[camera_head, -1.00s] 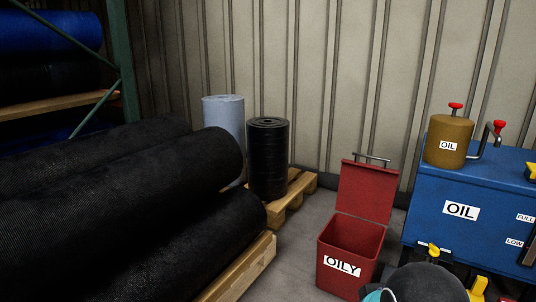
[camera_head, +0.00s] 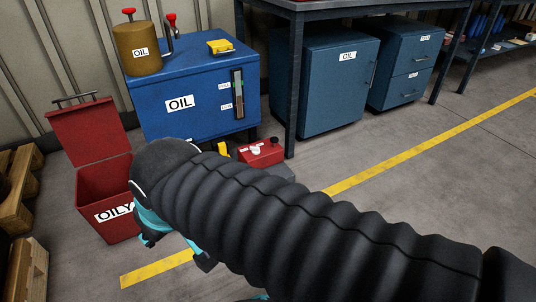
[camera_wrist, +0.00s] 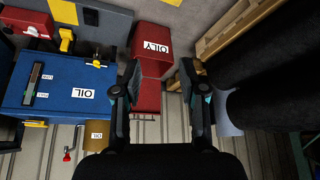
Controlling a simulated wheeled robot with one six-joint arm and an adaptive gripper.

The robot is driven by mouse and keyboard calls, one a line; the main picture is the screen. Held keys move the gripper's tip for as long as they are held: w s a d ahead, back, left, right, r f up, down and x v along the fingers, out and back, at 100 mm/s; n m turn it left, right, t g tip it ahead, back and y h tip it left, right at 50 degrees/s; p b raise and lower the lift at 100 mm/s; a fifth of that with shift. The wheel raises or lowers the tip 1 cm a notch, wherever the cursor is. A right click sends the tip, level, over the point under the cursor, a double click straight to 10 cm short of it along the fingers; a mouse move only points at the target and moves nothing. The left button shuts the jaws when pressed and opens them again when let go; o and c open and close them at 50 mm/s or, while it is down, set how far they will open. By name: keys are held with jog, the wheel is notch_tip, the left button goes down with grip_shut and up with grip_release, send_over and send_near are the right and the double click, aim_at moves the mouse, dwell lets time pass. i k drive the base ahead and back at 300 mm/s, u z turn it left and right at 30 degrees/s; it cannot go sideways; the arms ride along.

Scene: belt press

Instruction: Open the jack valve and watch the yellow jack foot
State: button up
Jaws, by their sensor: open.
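A low red unit (camera_head: 262,152) with a black knob and a white part on top sits on the floor beside the blue oil tank; it may be the jack pump, but I cannot tell which part is the valve. A yellow piece (camera_head: 223,149) stands just left of it, partly hidden by my arm; I cannot tell whether it is the jack foot. In the wrist view a yellow part (camera_wrist: 66,38) shows at top left. My gripper (camera_wrist: 161,68) is open and empty, with the red bin behind its fingers. In the head view my arm covers most of it.
A blue oil tank (camera_head: 185,122) carries a brown oil can (camera_head: 138,58). The open red OILY bin (camera_head: 102,190) stands left of my arm. Blue cabinets (camera_head: 325,95) stand under a bench. A yellow line (camera_head: 430,146) crosses clear floor at right. Pallets (camera_head: 18,195) lie at far left.

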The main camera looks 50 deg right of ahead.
aim_at(256, 150)
jog(key=z, duration=1.45)
